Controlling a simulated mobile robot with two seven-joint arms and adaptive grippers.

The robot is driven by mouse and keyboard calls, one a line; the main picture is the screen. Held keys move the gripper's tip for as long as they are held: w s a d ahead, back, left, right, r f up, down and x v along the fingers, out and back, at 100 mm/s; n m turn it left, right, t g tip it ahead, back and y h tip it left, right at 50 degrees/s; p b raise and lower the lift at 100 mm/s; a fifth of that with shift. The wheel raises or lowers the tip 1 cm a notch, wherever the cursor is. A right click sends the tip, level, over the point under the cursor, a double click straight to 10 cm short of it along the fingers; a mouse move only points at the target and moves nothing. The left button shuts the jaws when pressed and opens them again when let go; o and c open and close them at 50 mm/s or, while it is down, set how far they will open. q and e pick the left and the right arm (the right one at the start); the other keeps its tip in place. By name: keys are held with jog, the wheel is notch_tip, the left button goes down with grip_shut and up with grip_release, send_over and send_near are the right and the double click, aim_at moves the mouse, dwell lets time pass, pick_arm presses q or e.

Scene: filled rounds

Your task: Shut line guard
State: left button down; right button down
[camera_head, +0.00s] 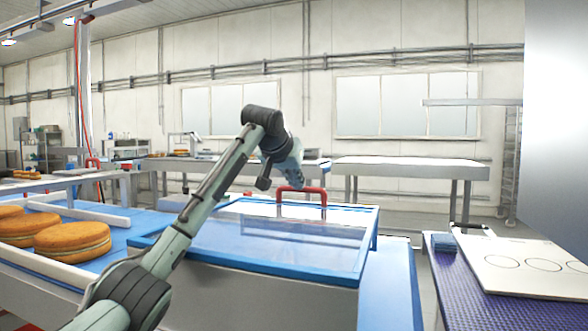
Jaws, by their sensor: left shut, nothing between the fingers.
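The line guard (280,244) is a clear panel in a blue frame with a red handle (302,190) at its far edge. It lies over the blue conveyor line in the middle of the view; I cannot tell whether it is fully down. My left arm reaches across the guard's left side from the lower left. My left gripper (295,178) is shut and empty, just above and beside the left part of the red handle. I cannot tell whether it touches the handle. My right gripper is out of view.
Filled cake rounds (73,241) sit on the blue belt at the left. A purple mat (462,285) with a white board (525,266) and a blue block (444,243) is at the right. A grey-white table (410,167) stands behind.

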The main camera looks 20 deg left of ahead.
pick_arm(q)
jog(key=shift+f, duration=0.1)
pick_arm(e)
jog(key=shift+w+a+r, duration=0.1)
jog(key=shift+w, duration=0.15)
